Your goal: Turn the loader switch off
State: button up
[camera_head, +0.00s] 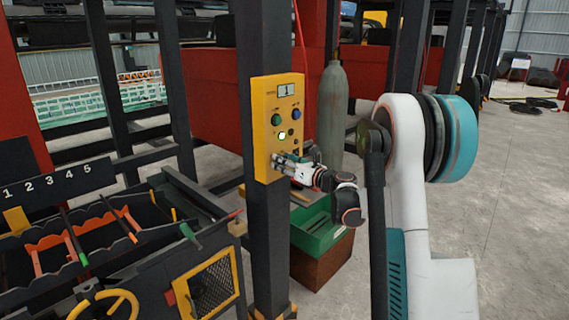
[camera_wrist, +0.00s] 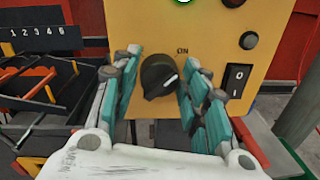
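A yellow control box (camera_head: 262,118) is mounted on a dark post. In the wrist view, a black rotary knob (camera_wrist: 158,76) sits low on the box's face (camera_wrist: 215,20). Its white mark points up and right, towards the printed word ON. My gripper (camera_wrist: 162,92) is open, with one finger left and one right of the knob. Whether the pads touch the knob, I cannot tell. A black rocker switch (camera_wrist: 237,80) is right of the right finger. In the head view my gripper (camera_head: 279,163) is at the box's lower part and hides the knob.
A black tool rack (camera_head: 75,220) stands to the left. Open floor lies to the right.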

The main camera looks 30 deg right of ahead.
jog(key=c, duration=0.4)
jog(key=shift+n, duration=0.3)
jog(key=n, duration=0.3)
jog(key=shift+n, duration=0.3)
jog(key=n, duration=0.4)
jog(key=shift+f+n, duration=0.1)
jog(key=shift+n, duration=0.2)
jog(key=n+y, duration=0.1)
jog(key=n, duration=0.3)
jog(key=shift+a+n, duration=0.1)
jog(key=shift+n, duration=0.3)
jog(key=n, duration=0.5)
jog(key=shift+f, duration=0.15)
